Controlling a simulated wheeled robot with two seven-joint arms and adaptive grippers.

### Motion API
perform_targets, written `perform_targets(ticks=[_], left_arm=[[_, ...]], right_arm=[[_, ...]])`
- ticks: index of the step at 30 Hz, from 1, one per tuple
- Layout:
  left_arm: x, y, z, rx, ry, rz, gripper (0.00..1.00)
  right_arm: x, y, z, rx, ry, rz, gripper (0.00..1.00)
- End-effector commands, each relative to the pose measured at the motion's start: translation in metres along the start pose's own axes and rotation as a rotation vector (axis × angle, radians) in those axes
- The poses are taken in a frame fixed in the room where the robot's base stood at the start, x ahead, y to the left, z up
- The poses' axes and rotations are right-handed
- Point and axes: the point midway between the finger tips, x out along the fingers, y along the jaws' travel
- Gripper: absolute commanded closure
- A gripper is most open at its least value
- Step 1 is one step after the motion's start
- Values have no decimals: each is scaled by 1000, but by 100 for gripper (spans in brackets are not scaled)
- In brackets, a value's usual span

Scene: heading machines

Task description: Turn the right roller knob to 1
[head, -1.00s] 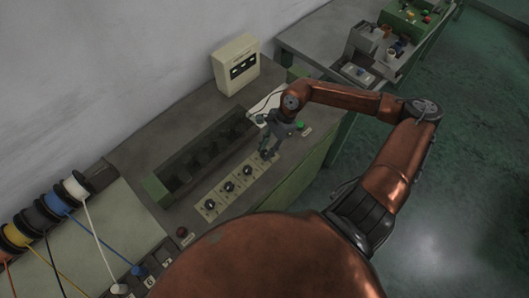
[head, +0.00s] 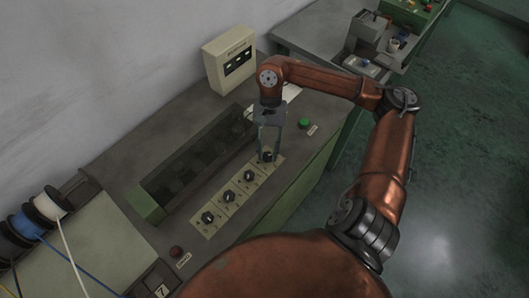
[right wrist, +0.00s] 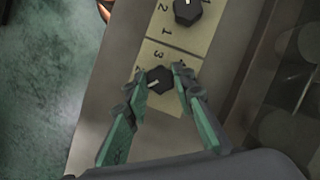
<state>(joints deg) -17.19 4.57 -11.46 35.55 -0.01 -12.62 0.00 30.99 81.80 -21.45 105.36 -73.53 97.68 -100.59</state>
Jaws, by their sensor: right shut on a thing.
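The right roller knob, black with a pale pointer line, is at the far right end of a row of knobs on pale plates; it shows in the right wrist view (right wrist: 158,82). Its plate (right wrist: 188,63) bears printed numbers, partly hidden by my fingers. My right gripper (head: 267,153) points down over this knob in the head view. In the right wrist view my right gripper (right wrist: 160,76) has one green finger on each side of the knob and is shut on it. The pointer's exact number is hard to read. My left gripper is not in view.
Other black knobs (head: 248,175) continue the row toward the lower left. A long dark trough (head: 150,205) with a green end lies behind them. A green button (head: 304,123), a red button (head: 176,252) and a beige meter box (head: 230,58) are nearby.

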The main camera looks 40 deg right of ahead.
Motion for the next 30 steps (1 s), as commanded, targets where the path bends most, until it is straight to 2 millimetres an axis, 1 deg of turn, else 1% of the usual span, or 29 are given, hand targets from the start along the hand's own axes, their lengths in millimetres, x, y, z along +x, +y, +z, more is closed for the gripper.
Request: perform_targets(ticks=[1, 9, 15, 28, 29, 30], left_arm=[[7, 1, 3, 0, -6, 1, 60], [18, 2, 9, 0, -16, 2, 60], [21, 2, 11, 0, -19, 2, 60], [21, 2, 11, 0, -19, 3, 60], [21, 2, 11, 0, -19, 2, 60], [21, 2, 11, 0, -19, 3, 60]], right_arm=[[4, -2, -2, -27, 1, 11, 100], [2, -2, -2, -136, 2, 56, 100], [1, -2, -1, -169, 2, 69, 100], [0, -2, 0, -175, 2, 71, 100], [0, -2, 0, -175, 2, 71, 74], [0, -2, 0, -175, 2, 71, 72]])
